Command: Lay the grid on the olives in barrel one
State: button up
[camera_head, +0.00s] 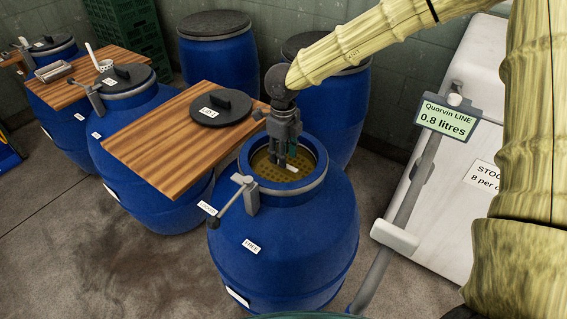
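An open blue barrel (290,262) stands at the middle front. Its small white label seems to read "THREE", but the print is too small to be sure. A yellow-brown dotted round surface, which looks like the grid (262,168), lies inside its mouth, below the rim. My gripper (287,165) points down into this mouth, close above or at that surface. A small pale bar shows at the fingertips; I cannot tell whether it is held. Olives cannot be made out. Which barrel is barrel one is not legible.
A wooden board (160,158) left of the mouth carries a dark lid (221,107). A clamp with a handle (243,190) sits on the rim. More blue barrels (218,62) stand behind and left. At right are a sign reading 0.8 litres (447,118) and a pale panel (455,215).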

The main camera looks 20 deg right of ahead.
notch_tip(320, 180, up, 7)
dwell(0.3)
dwell(0.4)
